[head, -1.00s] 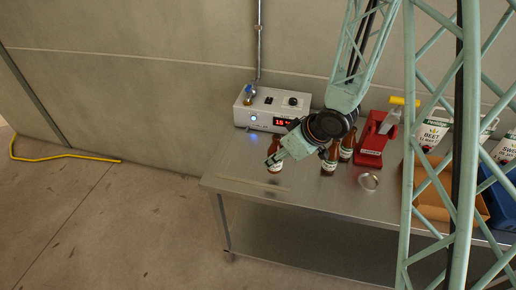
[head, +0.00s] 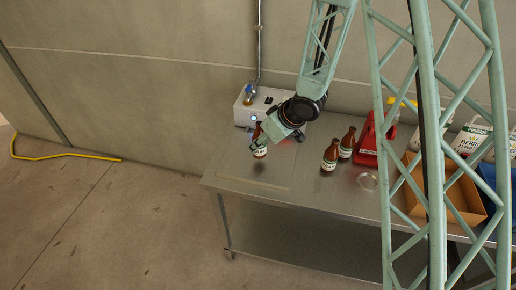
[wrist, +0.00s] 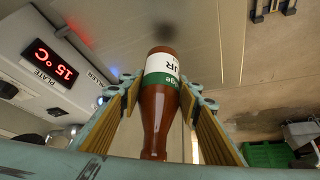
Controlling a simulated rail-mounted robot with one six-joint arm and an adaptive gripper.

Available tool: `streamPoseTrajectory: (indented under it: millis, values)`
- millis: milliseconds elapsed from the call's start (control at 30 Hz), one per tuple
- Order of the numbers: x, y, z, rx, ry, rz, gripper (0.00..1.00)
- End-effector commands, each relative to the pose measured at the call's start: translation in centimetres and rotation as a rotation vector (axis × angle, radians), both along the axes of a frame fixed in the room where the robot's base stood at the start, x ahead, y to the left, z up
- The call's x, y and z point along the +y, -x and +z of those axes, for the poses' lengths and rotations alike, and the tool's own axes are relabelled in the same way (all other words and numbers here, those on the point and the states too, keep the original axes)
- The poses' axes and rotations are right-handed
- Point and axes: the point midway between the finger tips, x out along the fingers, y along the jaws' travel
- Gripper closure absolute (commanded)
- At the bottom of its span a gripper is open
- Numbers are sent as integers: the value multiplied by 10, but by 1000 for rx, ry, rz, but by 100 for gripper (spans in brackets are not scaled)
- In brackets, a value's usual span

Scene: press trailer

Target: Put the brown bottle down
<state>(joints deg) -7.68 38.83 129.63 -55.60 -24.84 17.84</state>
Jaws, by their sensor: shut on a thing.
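The brown bottle (head: 260,148), with a white and green label, is in my gripper (head: 265,143) over the left part of the steel table (head: 215,182). In the wrist view, the bottle (wrist: 158,112) stands between the two fingers of my gripper (wrist: 160,100), neck toward the camera. A dark shadow shows beyond its base, apart from it, so it appears to be held above the surface. A faint square plate (head: 268,172) is marked on the table below it.
A white control box (head: 243,112) stands behind; its display (wrist: 55,65) reads 15 °C. Two more brown bottles (head: 330,156) (head: 347,144) stand to the right, beside a red press (head: 367,145). A cardboard box (head: 472,205) is farther right. The table's left front is clear.

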Motion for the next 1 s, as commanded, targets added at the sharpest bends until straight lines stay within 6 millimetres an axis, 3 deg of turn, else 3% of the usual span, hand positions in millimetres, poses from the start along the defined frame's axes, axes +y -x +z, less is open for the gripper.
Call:
streamPoseTrajectory:
  millis: [300, 633, 1000]
  values:
    - [6, -8, 0, -1, 0, 1, 86]
    - [5, -7, -32, 1, -1, 0, 86]
    - [5, -8, -35, -1, 0, -1, 86]
